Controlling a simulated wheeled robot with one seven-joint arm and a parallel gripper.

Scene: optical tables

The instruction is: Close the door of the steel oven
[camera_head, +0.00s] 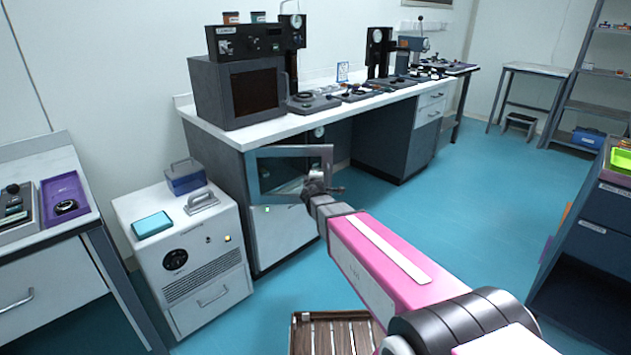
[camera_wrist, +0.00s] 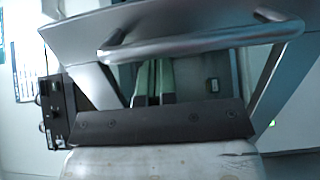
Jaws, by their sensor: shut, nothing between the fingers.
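The steel oven (camera_head: 282,236) stands on the floor under the left end of the white bench. Its windowed door (camera_head: 259,180) stands open, with a pale metal frame around the glass. My gripper (camera_head: 318,180) is at the right side of this door in the head view, and its tips are hard to make out there. In the wrist view the door's frame (camera_wrist: 265,95) and silver bar handle (camera_wrist: 205,42) are close. My gripper's two fingers (camera_wrist: 154,80) are together, with nothing between them, below the handle in the picture. I cannot tell whether they touch the door.
A white floor unit (camera_head: 190,260) with a blue box (camera_head: 186,178) on top stands left of the oven. A dark oven (camera_head: 240,92) sits on the bench. A slatted wooden crate (camera_head: 334,335) is on the floor below my arm. Blue floor is clear beyond my arm.

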